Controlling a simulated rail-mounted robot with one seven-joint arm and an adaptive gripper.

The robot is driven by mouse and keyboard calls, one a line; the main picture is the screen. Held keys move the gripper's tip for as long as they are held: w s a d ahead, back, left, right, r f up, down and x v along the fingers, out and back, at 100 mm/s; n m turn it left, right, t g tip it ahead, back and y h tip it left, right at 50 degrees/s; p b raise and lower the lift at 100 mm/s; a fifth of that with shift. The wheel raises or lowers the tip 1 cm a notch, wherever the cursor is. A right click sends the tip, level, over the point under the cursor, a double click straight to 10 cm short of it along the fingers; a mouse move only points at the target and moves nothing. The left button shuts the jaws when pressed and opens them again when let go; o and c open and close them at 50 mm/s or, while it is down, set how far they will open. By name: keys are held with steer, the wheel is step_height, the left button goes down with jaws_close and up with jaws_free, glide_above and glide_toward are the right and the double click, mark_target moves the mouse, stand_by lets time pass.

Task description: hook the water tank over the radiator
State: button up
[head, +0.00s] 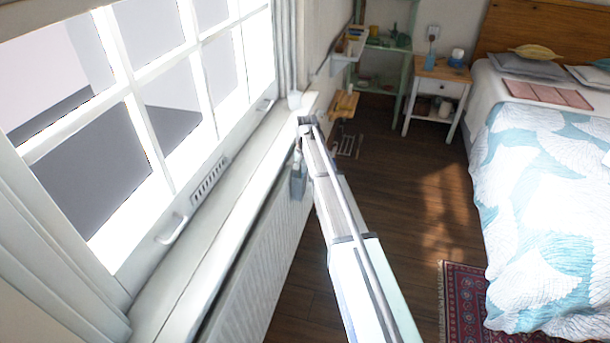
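The white ribbed radiator (258,262) runs along the wall under the window sill. A small grey-blue thing that looks like the water tank (298,182) is upright beside the radiator's far part, close to its room side. My arm reaches forward from the bottom, and its end with my gripper (299,152) is just above the tank, next to the sill edge. The fingers are too small and partly hidden by my arm, so their grip on the tank cannot be made out. Whether the tank touches the radiator cannot be told.
The window sill (225,215) juts out above the radiator. A wall shelf (345,104) and rack (348,146) are beyond my gripper. A bedside table (437,90) and bed (545,200) stand right, with a red rug (462,300). The wooden floor (410,190) between is clear.

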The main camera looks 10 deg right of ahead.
steer(key=shift+r, duration=0.1)
step_height(320, 180, up, 12)
steer(key=s+f+n+g, duration=0.1)
steer(key=s+f+g, duration=0.1)
steer(key=s+f, duration=1.2)
steer(key=s+f+n+g, duration=0.2)
steer(key=s+f, duration=1.2)
steer(key=s, duration=1.6)
steer(key=s+f+n+g, duration=0.2)
steer(key=s+f, duration=1.2)
steer(key=s, duration=0.7)
steer(key=shift+s+f+g, duration=0.25)
steer(key=shift+s+g, duration=0.15)
steer(key=shift+g, duration=0.1)
